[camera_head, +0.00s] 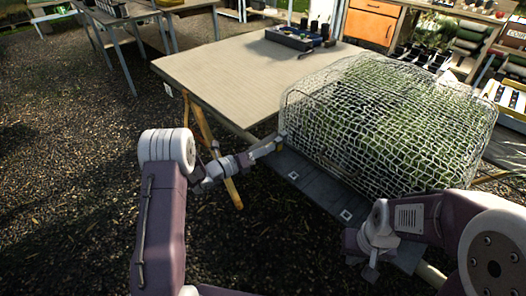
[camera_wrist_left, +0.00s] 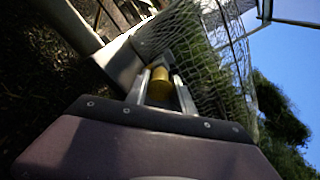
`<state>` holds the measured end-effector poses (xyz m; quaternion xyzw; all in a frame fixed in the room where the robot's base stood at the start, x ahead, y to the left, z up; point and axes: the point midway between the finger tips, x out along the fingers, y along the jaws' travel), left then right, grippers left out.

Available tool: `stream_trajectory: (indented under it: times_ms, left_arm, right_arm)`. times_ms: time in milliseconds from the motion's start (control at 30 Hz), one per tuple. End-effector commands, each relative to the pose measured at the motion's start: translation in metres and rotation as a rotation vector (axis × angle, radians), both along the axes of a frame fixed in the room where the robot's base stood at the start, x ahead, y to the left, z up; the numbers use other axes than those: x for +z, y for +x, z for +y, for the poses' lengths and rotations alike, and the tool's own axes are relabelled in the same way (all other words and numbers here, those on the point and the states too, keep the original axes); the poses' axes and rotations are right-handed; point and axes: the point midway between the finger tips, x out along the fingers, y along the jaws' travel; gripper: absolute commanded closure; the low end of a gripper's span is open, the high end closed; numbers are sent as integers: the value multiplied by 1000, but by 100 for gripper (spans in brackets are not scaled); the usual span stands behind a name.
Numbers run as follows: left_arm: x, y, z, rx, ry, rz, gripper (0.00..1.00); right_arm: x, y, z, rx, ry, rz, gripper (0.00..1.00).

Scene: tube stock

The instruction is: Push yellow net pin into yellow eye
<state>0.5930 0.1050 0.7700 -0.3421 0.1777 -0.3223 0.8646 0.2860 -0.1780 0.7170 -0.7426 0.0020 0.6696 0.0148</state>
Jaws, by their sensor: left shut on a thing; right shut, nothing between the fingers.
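In the left wrist view a yellow net pin (camera_wrist_left: 160,84) sits between the two fingers of my left gripper (camera_wrist_left: 161,92), which is shut on it. In the head view my left gripper (camera_head: 275,146) is at the near left lower corner of the wire net (camera_head: 385,120), beside the dark board's edge. The pin is too small to make out there. I cannot make out the yellow eye in either view; the gripper may hide it. My right gripper (camera_head: 371,268) is shut and empty near the board's near right end, apart from the net.
The net covers green plants and stands on a dark grey board (camera_head: 318,190) with white square marks. A pale table (camera_head: 250,75) lies behind left, with a dark tray (camera_head: 290,38) at its back. Gravel floor (camera_head: 70,150) is clear at the left.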

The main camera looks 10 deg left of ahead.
Motion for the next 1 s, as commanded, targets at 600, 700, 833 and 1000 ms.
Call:
stream_trajectory:
  times_ms: [600, 700, 833, 1000]
  left_arm:
    - [-1, 4, -3, 0, 0, 2, 34]
    - [-1, 4, -3, 2, 1, 3, 24]
    - [-2, 4, -3, 2, 1, 6, 21]
    - [-3, 4, -2, 5, 1, 8, 24]
  right_arm:
    - [-1, 0, 0, 0, 0, 0, 100]
    - [-1, 0, 0, 0, 0, 0, 100]
    - [-1, 0, 0, 0, 0, 0, 100]
    - [-1, 0, 0, 0, 0, 0, 100]
